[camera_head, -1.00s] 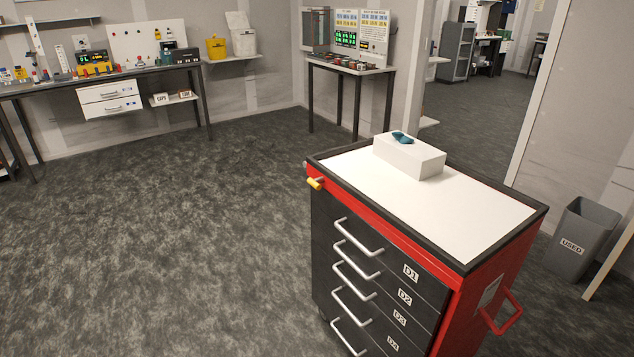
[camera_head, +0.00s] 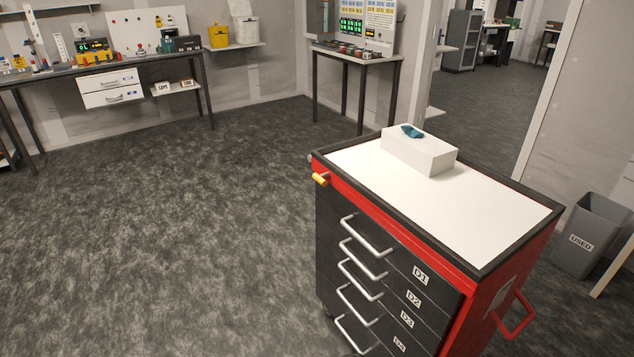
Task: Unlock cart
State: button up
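The cart (camera_head: 386,222) stands close in front of me at the lower right, a red body with a black rim and a white top. Its dark drawers, with white bar handles, are labelled D1 (camera_head: 420,275), D2, D3 and D4, and all look shut. A small yellow lever or knob (camera_head: 320,180) sticks out at the cart's upper left front corner. A red push handle (camera_head: 515,315) is on its right side. A white box (camera_head: 420,155) with a teal item (camera_head: 411,131) on it lies on the cart top. My gripper is not in view.
A grey bin marked USED (camera_head: 585,240) stands right of the cart. A long bench (camera_head: 185,60) with instruments is at the back left, and a small table (camera_head: 355,56) at the back centre. The floor (camera_head: 170,230) left of the cart is clear. A doorway opens at the back right.

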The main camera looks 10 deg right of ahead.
aim_at(320, 178)
jog(key=u, duration=0.45)
jog(key=k, duration=1.35)
jog(key=u, duration=0.65)
jog(key=i, duration=1.8)
jog(key=u, duration=0.25)
